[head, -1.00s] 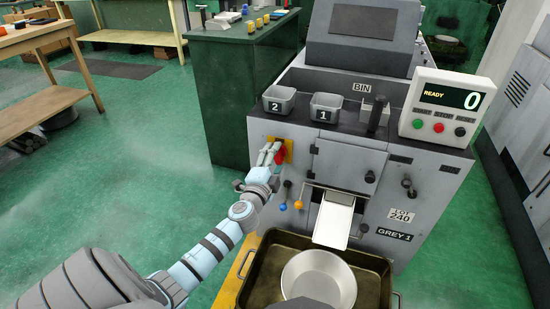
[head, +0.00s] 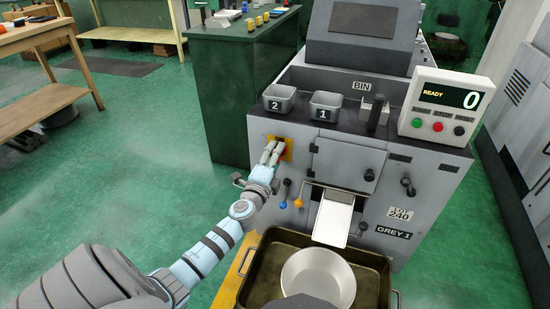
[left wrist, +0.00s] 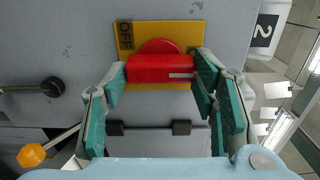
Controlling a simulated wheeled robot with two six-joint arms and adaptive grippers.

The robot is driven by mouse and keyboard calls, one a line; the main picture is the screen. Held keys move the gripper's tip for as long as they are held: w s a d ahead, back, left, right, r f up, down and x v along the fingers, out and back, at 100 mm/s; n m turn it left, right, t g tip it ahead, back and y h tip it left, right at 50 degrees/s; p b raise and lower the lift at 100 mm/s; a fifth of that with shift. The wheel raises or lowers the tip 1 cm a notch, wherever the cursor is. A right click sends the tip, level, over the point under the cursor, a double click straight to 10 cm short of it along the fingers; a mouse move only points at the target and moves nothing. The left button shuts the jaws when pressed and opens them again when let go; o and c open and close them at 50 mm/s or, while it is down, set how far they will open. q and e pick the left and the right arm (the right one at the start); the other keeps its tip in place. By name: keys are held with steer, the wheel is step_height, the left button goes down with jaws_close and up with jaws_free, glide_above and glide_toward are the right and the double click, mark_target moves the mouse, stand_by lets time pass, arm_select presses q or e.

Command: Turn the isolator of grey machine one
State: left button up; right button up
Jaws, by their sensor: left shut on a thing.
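Grey machine one (head: 345,190), labelled GREY 1, stands right of centre in the head view. Its red isolator handle (left wrist: 160,69) sits on a yellow plate (left wrist: 196,35) marked OFF, on the machine's front. In the left wrist view the handle lies crosswise, with a white mark near its right end. My left gripper (left wrist: 160,88) is shut on the handle, a finger at each end. In the head view my left gripper (head: 270,153) hides most of the handle; a little red shows beside the fingertips. My right gripper is not in view.
Below the isolator are a blue-knobbed lever (head: 283,204) and an orange-knobbed lever (head: 299,203). A chute (head: 334,219) slopes above a bowl (head: 318,275) in a dark tray (head: 262,270). The control box (head: 440,104) reads READY, 0. Green floor is open at left.

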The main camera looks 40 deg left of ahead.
arm_select(q)
steer(key=o, duration=1.2)
steer(key=shift+c, duration=0.2)
steer(key=v, duration=1.2)
